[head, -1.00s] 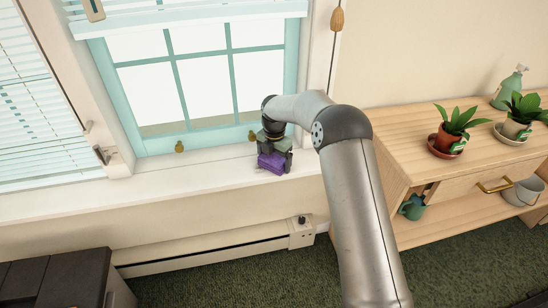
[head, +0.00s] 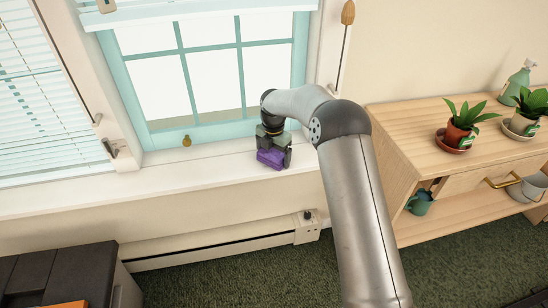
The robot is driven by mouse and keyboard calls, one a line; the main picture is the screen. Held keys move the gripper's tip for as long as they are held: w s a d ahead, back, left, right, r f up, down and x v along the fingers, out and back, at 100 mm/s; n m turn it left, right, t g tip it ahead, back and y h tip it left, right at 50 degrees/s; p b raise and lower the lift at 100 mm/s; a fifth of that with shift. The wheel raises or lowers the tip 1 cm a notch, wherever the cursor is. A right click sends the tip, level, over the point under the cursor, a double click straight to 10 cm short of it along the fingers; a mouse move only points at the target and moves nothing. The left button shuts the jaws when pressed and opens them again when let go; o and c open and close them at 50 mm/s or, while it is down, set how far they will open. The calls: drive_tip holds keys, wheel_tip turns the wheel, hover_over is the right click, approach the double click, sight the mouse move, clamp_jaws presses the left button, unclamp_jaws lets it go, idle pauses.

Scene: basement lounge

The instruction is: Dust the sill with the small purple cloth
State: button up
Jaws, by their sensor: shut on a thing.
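The small purple cloth (head: 270,159) is bunched between the fingers of my gripper (head: 272,153), which is shut on it. The cloth is low over the white window sill (head: 205,168), in its right part, and appears to touch it, though the contact itself is hard to see. My gripper points down, with the window behind it. My arm comes in from the lower right and hides part of the sill's right end.
A teal-framed window (head: 190,90) with brass latches stands behind the sill. A wooden shelf (head: 400,122) with potted plants (head: 460,128) and a spray bottle (head: 518,80) is at right. A baseboard heater (head: 215,245) runs below. The sill's left stretch is clear.

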sight(276, 159)
drive_tip(key=shift+w+a+f, duration=0.1)
drive_tip(key=shift+w+f, duration=0.05)
drive_tip(key=shift+w, duration=0.35)
drive_tip(key=shift+w+a+p, duration=0.1)
drive_tip(key=shift+w+p, duration=0.2)
drive_tip(key=shift+p, duration=0.15)
drive_tip(key=shift+w+a+p, duration=0.15)
drive_tip(key=shift+w+p, duration=0.15)
drive_tip(key=shift+w, duration=0.35)
drive_tip(key=shift+w+a+r, duration=0.1)
drive_tip(key=shift+w+r, duration=0.1)
drive_tip(key=shift+w, duration=0.1)
drive_tip(key=shift+w+f+p, duration=0.1)
drive_tip(key=shift+w+p, duration=0.15)
drive_tip(key=shift+p, duration=0.1)
drive_tip(key=shift+s+f, duration=0.25)
drive_tip(key=shift+s, duration=0.35)
drive_tip(key=shift+s+d+r+b, duration=0.1)
drive_tip(key=shift+s+d+b, duration=0.15)
drive_tip(key=shift+s, duration=0.6)
drive_tip(key=shift+s+d+b, duration=0.2)
drive_tip(key=shift+s+d, duration=0.05)
drive_tip(key=shift+s, duration=0.55)
drive_tip(key=shift+s+d+r+b, duration=0.1)
drive_tip(key=shift+s+d+b, duration=0.15)
drive_tip(key=shift+s, duration=0.6)
drive_tip(key=shift+s+d+f, duration=0.15)
drive_tip(key=shift+s, duration=0.2)
drive_tip(key=shift+r+p, duration=2.55)
drive_tip(key=shift+r, duration=1.5)
